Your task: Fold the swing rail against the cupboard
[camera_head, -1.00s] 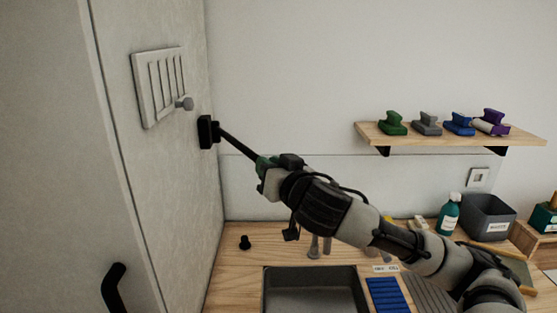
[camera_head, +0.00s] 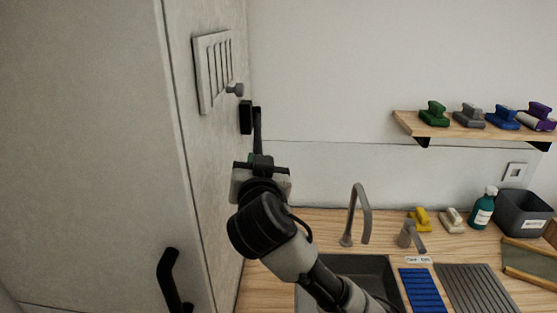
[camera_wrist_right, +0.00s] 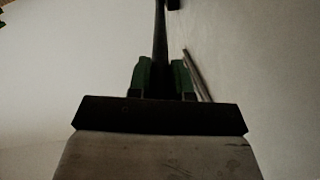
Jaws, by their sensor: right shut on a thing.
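The swing rail (camera_head: 257,128) is a thin black bar. Its far end meets a black bracket (camera_head: 246,117) on the side panel of the tall pale cupboard (camera_head: 205,150). My right gripper (camera_head: 260,160) is shut on the rail's near end. In the right wrist view the rail (camera_wrist_right: 160,35) runs between the green fingertips (camera_wrist_right: 160,80) towards the bracket at the top. The rail now points towards me, close beside the panel; I cannot tell whether it touches. My left gripper is out of view.
A black door handle (camera_head: 173,283) is at lower left.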

